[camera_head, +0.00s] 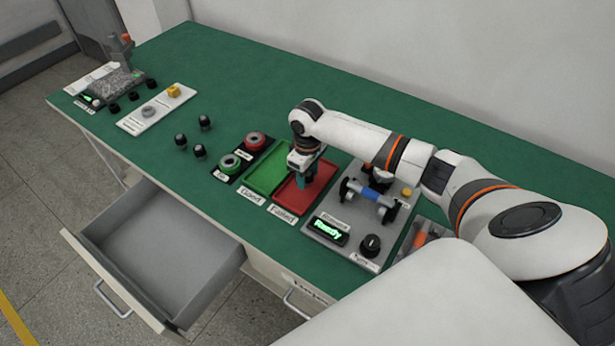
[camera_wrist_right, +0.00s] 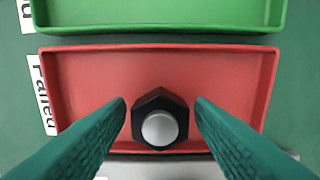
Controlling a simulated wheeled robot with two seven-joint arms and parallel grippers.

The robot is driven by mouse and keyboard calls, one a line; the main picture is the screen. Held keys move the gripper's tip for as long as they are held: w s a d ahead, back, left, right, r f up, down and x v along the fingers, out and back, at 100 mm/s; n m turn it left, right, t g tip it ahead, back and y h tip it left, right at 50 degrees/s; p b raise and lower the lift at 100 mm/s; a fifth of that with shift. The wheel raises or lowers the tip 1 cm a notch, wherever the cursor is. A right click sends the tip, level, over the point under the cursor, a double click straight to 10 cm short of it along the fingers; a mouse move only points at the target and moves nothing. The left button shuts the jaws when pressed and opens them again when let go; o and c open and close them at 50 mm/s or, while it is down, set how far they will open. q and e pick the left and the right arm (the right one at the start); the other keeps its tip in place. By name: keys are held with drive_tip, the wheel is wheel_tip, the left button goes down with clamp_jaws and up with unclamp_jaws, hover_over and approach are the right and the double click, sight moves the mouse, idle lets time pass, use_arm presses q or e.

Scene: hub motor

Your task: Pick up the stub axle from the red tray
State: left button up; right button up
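The stub axle (camera_wrist_right: 160,122) stands in the red tray (camera_wrist_right: 85,75), seen from above in the right wrist view as a dark hexagonal body with a light round end. My right gripper (camera_wrist_right: 160,106) is open, its two teal fingers on either side of the axle with gaps between. In the head view the right gripper (camera_head: 304,178) points down over the red tray (camera_head: 290,201) and hides the axle there. My left gripper does not show.
A green tray (camera_head: 264,176) lies beside the red one. A grey fixture with a blue-centred part (camera_head: 371,194) and a "Ready" display (camera_head: 328,228) stands to the right. An open drawer (camera_head: 160,250) juts out in front; the green tabletop at the back is clear.

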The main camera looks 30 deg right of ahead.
clamp_jaws()
